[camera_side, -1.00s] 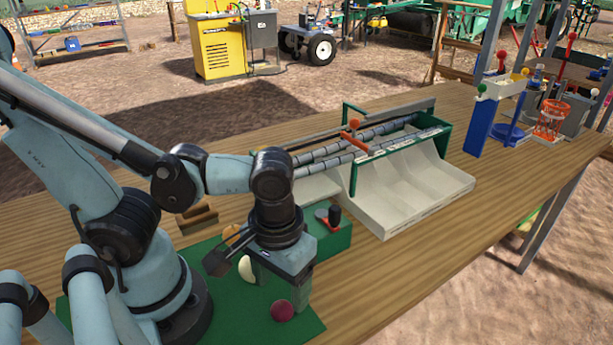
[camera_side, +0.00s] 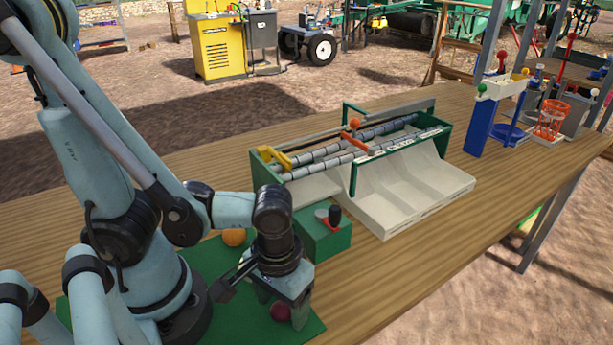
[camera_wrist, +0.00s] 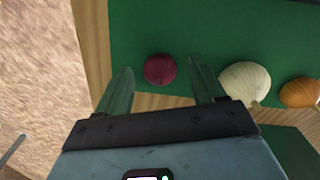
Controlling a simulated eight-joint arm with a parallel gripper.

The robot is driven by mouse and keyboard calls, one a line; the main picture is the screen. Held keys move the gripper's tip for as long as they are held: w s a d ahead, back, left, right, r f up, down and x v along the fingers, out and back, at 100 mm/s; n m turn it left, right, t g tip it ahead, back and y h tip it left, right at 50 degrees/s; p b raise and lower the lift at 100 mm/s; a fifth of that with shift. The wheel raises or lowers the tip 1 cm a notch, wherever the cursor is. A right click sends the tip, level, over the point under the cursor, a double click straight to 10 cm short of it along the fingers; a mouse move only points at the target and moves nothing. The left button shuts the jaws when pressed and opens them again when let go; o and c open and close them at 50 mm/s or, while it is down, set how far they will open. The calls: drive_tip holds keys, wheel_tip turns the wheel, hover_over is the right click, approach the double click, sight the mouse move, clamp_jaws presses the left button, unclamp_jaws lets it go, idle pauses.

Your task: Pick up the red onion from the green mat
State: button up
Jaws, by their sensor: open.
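The red onion (camera_side: 280,311) lies on the green mat (camera_side: 235,322) near its front right edge. In the wrist view the red onion (camera_wrist: 160,69) shows between my two open fingers, close to their tips, and neither finger visibly grips it. My gripper (camera_side: 283,305) points down over the onion in the side view, and its fingers hide part of the onion.
A white onion (camera_wrist: 245,82) lies just right of my right finger, with an orange onion (camera_wrist: 300,92) beyond it. A green box with a lever (camera_side: 322,238) stands behind my gripper. The roller sorter with white trays (camera_side: 410,190) stands further back.

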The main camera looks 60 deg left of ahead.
drive_tip(key=shift+f, duration=0.15)
drive_tip(key=c, duration=1.1)
